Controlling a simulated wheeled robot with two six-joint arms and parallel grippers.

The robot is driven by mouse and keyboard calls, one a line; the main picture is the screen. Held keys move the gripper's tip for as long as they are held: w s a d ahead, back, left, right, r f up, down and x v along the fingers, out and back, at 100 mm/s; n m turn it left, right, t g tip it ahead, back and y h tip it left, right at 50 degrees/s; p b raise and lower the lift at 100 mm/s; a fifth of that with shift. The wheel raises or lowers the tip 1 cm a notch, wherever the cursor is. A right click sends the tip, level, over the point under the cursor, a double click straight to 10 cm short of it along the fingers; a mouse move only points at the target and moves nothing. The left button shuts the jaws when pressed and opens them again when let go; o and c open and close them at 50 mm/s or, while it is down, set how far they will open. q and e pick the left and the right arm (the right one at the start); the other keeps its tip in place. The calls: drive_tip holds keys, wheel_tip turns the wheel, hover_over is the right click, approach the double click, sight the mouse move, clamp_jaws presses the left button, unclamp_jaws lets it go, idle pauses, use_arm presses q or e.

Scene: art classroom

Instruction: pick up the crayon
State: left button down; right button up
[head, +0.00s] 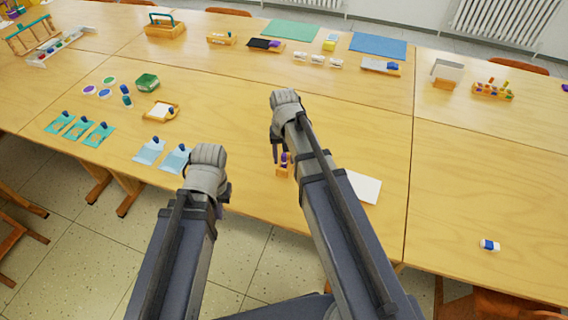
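A small purple upright piece (284,158), which looks like a crayon, stands in a small orange-brown wooden holder (283,171) near the table's front edge. My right gripper (275,155) points down just left of it, partly hidden behind its own wrist. I cannot tell whether its fingers touch the purple piece or how far apart they are. My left gripper (219,208) is at the table's front edge, left of and nearer than the holder. Its fingers are mostly hidden by the wrist.
A white sheet (363,187) lies right of my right arm. Light blue cards with blue-topped pieces (150,151) lie left of my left gripper. A white-and-blue eraser-like block (490,245) lies far right.

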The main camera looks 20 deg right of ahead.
clamp_jaws()
idle(0.4)
wheel_tip(320, 180, up, 10)
drive_tip(key=p, duration=1)
